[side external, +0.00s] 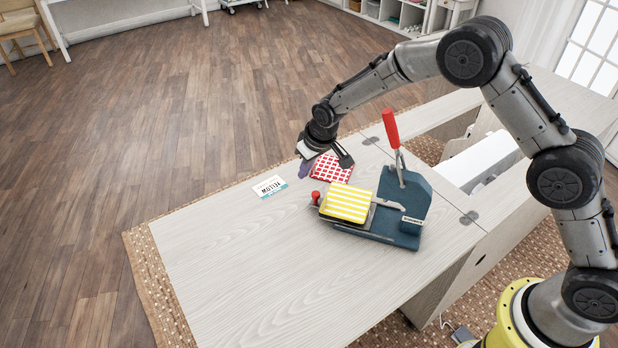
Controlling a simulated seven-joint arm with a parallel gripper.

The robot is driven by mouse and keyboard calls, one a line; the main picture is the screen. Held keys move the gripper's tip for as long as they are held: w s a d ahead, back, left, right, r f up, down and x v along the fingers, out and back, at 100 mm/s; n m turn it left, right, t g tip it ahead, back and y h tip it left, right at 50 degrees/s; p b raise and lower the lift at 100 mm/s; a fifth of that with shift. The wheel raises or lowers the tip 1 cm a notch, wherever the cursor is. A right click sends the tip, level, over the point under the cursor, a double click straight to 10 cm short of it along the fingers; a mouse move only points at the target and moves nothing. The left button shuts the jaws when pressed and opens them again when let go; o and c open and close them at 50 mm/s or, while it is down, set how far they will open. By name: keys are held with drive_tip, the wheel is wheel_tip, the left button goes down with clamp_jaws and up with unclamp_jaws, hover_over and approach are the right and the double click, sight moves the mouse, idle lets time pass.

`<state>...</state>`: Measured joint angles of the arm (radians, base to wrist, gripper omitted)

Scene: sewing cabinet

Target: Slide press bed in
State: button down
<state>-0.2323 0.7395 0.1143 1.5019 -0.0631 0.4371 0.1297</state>
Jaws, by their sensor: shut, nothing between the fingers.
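The press (405,205) is dark blue with a red-handled lever (391,128) standing up, on the pale wood cabinet top. Its bed reaches out to the left, with a yellow-and-white striped cloth (346,204) on it. A small red knob (315,196) is at the bed's left end. My gripper (304,170) is shut and holds nothing. The bed itself is mostly hidden by the striped cloth.
A white and teal card (270,187) lies on the table left of my gripper. The table's (250,270) front left area is clear. A white sewing machine (482,160) sits in the cabinet opening to the right of the press. The table's left edge borders the floor.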

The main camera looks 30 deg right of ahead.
wheel_tip(320, 180, up, 13)
drive_tip(key=a+n+g+h, duration=0.2)
drive_tip(key=n+g, duration=0.2)
drive_tip(key=n, duration=0.4)
drive_tip(key=a+f+n+g+h, duration=0.1)
drive_tip(key=a+f+n, duration=0.2)
drive_tip(key=a+f, duration=0.25)
drive_tip(key=x, duration=0.9)
drive_tip(key=shift+s+f, duration=0.3)
drive_tip(key=shift+f, duration=0.05)
drive_tip(key=shift+s+d+r, duration=0.15)
drive_tip(key=shift+d, duration=0.3)
drive_tip(key=shift+s+d+f, duration=0.15)
drive_tip(key=shift+s+d, duration=0.2)
drive_tip(key=shift+d, duration=0.25)
drive_tip(key=shift+s+d+f, duration=0.1)
drive_tip(key=shift+s+d, duration=0.2)
drive_tip(key=shift+d, duration=0.3)
